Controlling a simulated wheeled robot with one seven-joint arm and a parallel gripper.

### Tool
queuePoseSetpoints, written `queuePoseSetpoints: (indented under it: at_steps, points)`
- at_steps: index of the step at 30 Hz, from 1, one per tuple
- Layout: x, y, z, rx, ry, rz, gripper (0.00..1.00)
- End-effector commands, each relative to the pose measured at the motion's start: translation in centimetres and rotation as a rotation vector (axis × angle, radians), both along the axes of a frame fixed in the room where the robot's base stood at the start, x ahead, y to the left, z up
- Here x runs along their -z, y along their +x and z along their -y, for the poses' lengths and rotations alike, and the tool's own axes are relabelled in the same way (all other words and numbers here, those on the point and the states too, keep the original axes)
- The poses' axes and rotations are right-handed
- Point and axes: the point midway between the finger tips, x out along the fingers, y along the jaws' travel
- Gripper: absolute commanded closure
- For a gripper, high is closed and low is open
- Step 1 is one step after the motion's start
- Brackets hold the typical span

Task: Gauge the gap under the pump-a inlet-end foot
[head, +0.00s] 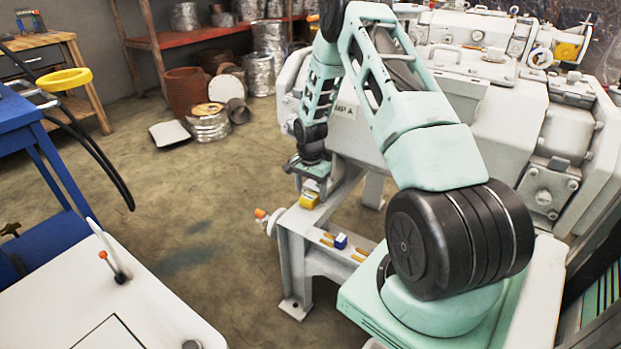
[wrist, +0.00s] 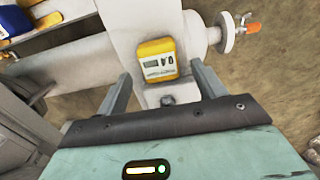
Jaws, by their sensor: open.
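A small yellow gauge with a grey display (wrist: 157,60) sits on the white frame (wrist: 130,35) below pump A. It also shows in the head view (head: 309,201). My gripper (wrist: 158,72) is open, with one finger on each side of the gauge's near end; I cannot tell whether either touches it. In the head view my gripper (head: 311,178) hangs just above and behind the gauge, pointing down. The large white pump (head: 350,128) carries a label ending in "A", partly hidden by my arm. I cannot make out the inlet-end foot or its gap.
A blue block (head: 341,241) and several small orange-yellow pieces (head: 327,240) lie on the frame's near beam. An orange-tipped screw (head: 264,214) sticks out at the frame's left end. A blue table (head: 30,130) and white surface (head: 110,300) stand left. The floor between is clear.

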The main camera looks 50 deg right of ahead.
Motion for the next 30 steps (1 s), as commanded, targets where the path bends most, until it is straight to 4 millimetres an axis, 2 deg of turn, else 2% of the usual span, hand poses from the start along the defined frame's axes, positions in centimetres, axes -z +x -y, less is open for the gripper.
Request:
queuePoseSetpoints:
  at_steps: [1,6,17,22,23,25,26,30]
  points:
    - [0.9,0.0,0.0,0.001,0.001,0.000,0.31]
    - [2.1,0.0,0.0,0.000,0.001,0.000,0.31]
    - [2.4,0.0,0.0,0.000,0.000,0.000,0.31]
    - [2.4,0.0,0.0,0.000,0.000,0.000,0.78]
    - [2.4,0.0,0.0,0.000,0.000,0.000,0.82]
    - [2.4,0.0,0.0,0.000,0.000,0.000,0.82]
    - [2.4,0.0,0.0,0.000,0.000,0.000,0.86]
    - [2.4,0.0,-0.4,-0.001,0.000,0.001,0.86]
